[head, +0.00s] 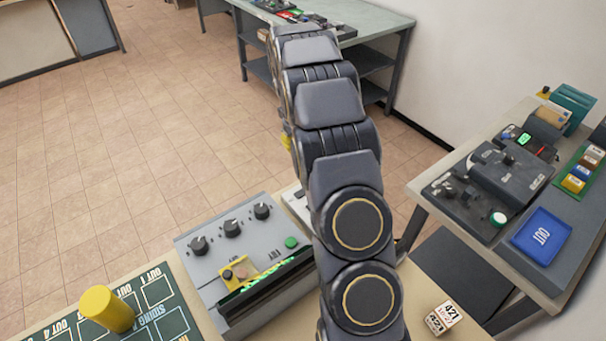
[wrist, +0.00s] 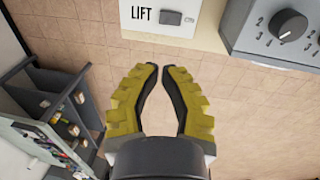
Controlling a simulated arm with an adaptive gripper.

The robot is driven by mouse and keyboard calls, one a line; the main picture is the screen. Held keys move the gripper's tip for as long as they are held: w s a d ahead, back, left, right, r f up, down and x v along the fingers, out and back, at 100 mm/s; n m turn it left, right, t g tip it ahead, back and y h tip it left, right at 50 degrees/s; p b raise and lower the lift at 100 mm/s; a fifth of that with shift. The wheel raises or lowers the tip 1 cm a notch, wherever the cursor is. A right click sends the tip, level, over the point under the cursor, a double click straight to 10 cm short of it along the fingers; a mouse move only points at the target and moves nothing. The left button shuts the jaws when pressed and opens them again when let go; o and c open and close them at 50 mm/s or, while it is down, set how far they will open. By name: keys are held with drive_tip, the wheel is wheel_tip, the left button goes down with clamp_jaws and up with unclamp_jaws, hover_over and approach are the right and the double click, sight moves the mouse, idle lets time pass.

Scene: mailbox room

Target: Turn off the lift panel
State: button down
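The lift panel (wrist: 195,14) is a white plate marked LIFT at the top of the wrist view. It bears a grey rocker or button (wrist: 171,17) and small faint print beside it; whether it is on or off cannot be told. In the head view my arm mostly hides this area; a bit of a white plate (head: 296,204) shows beside the arm. My gripper (wrist: 161,68) has yellow ribbed fingers with black inner pads. Its tips are drawn close together with a thin gap, nothing between them, and appear below the panel in the picture, apart from it.
A grey control box (head: 235,232) with several knobs stands left of my arm; its dial (wrist: 288,25) shows in the wrist view. A yellow cylinder (head: 108,309) stands on a green board (head: 160,291). A numbered cube (head: 441,319) and blue tray (head: 541,237) are at right.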

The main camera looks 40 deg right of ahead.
drive_tip(key=f, duration=0.4)
drive_tip(key=d+f, duration=0.1)
drive_tip(key=f, duration=0.8)
drive_tip(key=shift+d+f, duration=0.35)
drive_tip(key=shift+f, duration=0.25)
drive_tip(key=shift+r, duration=0.8)
wheel_tip(320, 180, up, 14)
drive_tip(key=d, duration=0.1)
drive_tip(key=shift+d, duration=0.35)
